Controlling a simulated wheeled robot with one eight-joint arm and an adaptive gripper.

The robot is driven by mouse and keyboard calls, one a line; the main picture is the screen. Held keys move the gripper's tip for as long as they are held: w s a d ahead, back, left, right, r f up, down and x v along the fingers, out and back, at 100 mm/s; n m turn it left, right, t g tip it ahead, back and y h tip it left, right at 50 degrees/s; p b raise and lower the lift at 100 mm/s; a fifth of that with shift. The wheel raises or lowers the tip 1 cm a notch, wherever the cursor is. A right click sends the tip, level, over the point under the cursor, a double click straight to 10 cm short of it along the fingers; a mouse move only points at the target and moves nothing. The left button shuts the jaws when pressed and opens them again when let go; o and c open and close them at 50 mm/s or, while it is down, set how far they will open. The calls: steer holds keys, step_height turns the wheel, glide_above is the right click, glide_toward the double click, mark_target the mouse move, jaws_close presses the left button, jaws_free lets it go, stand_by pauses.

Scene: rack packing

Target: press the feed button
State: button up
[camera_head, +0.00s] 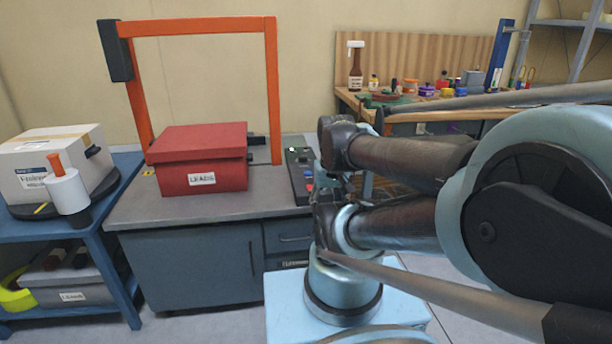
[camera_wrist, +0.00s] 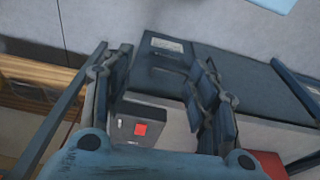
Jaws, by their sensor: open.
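A dark control panel (camera_head: 300,174) stands on the right end of the grey bench top, just right of the red box. I cannot read which control is the feed button. My gripper (camera_wrist: 163,97) is open and empty, with its fingers apart. In the head view my arm hides part of the gripper and the panel's right side.
A red LEADS box (camera_head: 203,158) sits on the bench (camera_head: 130,211) under an orange frame (camera_head: 273,90). A blue trolley (camera_head: 118,250) with a white carton (camera_head: 50,165) stands at the left. A wooden workbench (camera_head: 350,99) with bottles and tools is behind.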

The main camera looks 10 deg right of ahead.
jaws_close()
stand_by(1.2)
